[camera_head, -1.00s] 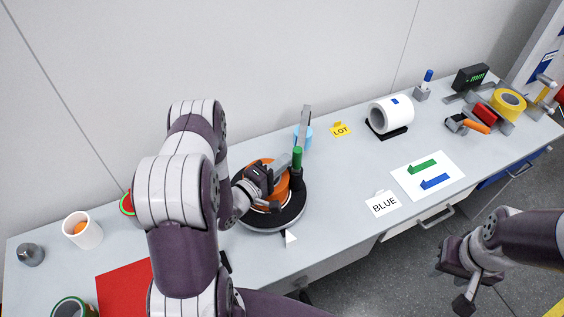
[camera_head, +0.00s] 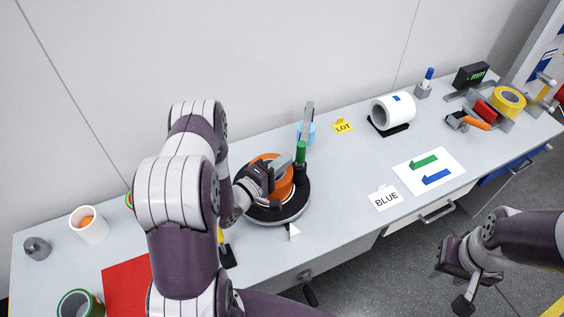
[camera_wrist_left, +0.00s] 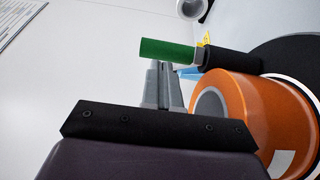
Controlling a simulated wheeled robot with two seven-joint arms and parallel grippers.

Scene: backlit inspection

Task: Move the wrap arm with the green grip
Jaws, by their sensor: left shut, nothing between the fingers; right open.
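The wrap arm's green grip (camera_head: 300,152) stands upright above a dark lower part (camera_head: 301,173), beside an orange roll (camera_head: 284,188) on a round black turntable (camera_head: 291,210). In the left wrist view the green grip (camera_wrist_left: 167,50) lies across the picture, just beyond my fingertips. My left gripper (camera_head: 284,164) is shut and empty, its fingers reaching over the roll close to the grip. I cannot tell whether they touch it. My right gripper (camera_head: 452,283) is open and empty, off the table's front edge at lower right.
A tall grey post (camera_head: 307,115) and a light-blue object (camera_head: 312,131) stand behind the grip. A white arrow marker (camera_head: 294,231) sits at the turntable's front.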

